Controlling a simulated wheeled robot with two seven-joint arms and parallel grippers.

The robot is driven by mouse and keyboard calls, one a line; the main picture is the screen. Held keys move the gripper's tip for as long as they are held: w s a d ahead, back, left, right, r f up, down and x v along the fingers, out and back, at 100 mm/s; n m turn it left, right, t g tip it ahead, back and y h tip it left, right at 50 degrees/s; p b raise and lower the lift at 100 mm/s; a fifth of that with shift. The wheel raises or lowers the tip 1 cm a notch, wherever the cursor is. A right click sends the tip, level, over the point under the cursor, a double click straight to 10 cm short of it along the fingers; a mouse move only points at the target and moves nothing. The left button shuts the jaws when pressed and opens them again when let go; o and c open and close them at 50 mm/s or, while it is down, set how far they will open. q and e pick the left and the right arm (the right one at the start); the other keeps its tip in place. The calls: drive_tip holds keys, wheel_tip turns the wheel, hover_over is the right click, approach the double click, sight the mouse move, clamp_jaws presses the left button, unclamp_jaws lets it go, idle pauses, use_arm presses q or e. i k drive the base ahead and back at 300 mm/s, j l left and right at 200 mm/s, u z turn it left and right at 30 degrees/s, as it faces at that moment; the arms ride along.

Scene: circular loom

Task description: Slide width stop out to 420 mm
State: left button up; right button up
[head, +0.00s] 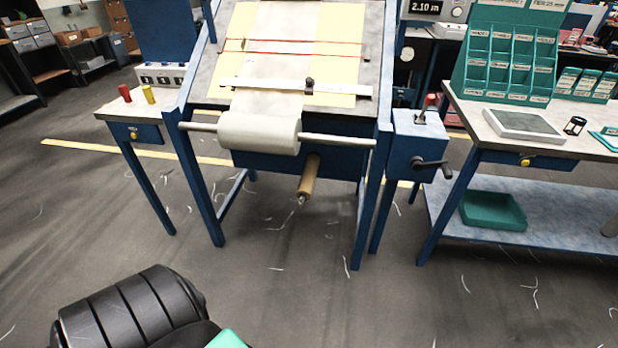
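The width stop (309,86) is a small black block with a knob. It sits on a pale ruler bar (270,87) that lies across the inspection table, right of the bar's middle. The ruler's marks are too small to read. White fabric (265,103) runs under the bar and down onto a roll (259,132). Neither of my grippers is in view. A black ribbed part of mine shows at the lower left, well apart from the stop.
A blue crank box (417,145) with a black handle stands right of the frame. A workbench (519,140) holds teal bins (507,66) at the right. A small side shelf (120,108) carries red and yellow cones. The floor in front is open, with thread scraps.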

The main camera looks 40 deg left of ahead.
sight(309, 86)
drive_tip(key=i+l, duration=0.3)
drive_tip(key=i, duration=0.2)
drive_tip(key=i+l, duration=0.3)
drive_tip(key=i, duration=0.15)
drive_tip(key=i+l, duration=0.3)
drive_tip(key=i, duration=0.2)
drive_tip(key=i+l, duration=0.3)
drive_tip(key=i, duration=0.15)
